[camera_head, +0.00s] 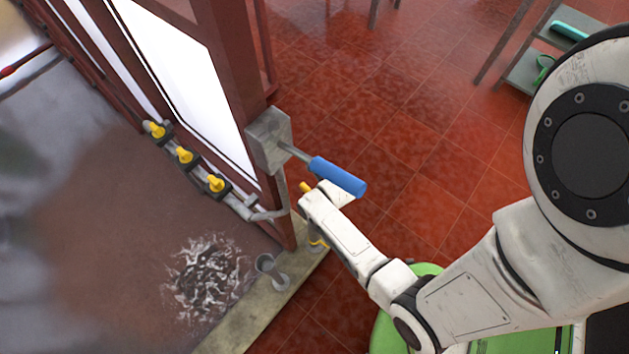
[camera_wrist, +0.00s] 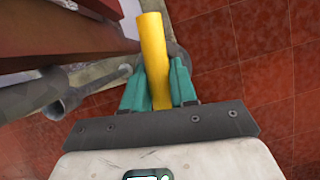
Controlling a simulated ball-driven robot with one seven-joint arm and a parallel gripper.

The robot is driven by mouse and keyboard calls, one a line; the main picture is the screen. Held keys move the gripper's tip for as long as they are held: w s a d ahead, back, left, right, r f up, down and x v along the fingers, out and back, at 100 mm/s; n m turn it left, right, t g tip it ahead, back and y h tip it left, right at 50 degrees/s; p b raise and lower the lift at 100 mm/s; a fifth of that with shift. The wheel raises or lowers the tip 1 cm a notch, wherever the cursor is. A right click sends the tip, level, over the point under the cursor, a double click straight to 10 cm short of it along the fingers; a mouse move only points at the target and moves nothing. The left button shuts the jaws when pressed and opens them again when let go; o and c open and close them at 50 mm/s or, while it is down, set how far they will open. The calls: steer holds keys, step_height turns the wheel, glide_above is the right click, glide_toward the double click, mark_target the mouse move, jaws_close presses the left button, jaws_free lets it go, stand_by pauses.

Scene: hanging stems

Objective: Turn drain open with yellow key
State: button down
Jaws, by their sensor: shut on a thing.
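The yellow key (camera_wrist: 153,50) shows in the wrist view as a yellow bar between the teal fingers of my gripper (camera_wrist: 159,76). The fingers are shut on it, and it reaches out beyond their tips. In the head view a small yellow end (camera_head: 306,187) shows beside my gripper (camera_head: 316,196); the rest of the key there is mostly hidden. A grey fitting with a yellow piece (camera_head: 318,241) lies below my wrist, partly covered. An open grey pipe (camera_head: 271,271) stands on the ledge; I cannot tell which fitting is the drain.
A blue-handled lever (camera_head: 338,177) on a grey box (camera_head: 268,140) is close above my gripper. A red-brown frame post (camera_head: 225,70) stands to the left. Several yellow valves (camera_head: 185,156) line a pipe. The stone ledge (camera_head: 238,326) edges the red tile floor (camera_head: 420,110), which is open behind.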

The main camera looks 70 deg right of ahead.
steer(key=shift+s+f+m+b, duration=0.15)
steer(key=shift+m+b, duration=0.35)
steer(key=shift+b, duration=0.55)
steer(key=c, duration=0.5)
jaws_free()
steer(key=shift+r, duration=0.25)
steer(key=shift+w+r+p, duration=0.2)
steer(key=shift+r+p, duration=1.9)
steer(key=shift+r, duration=2.05)
steer(key=shift+s, duration=0.1)
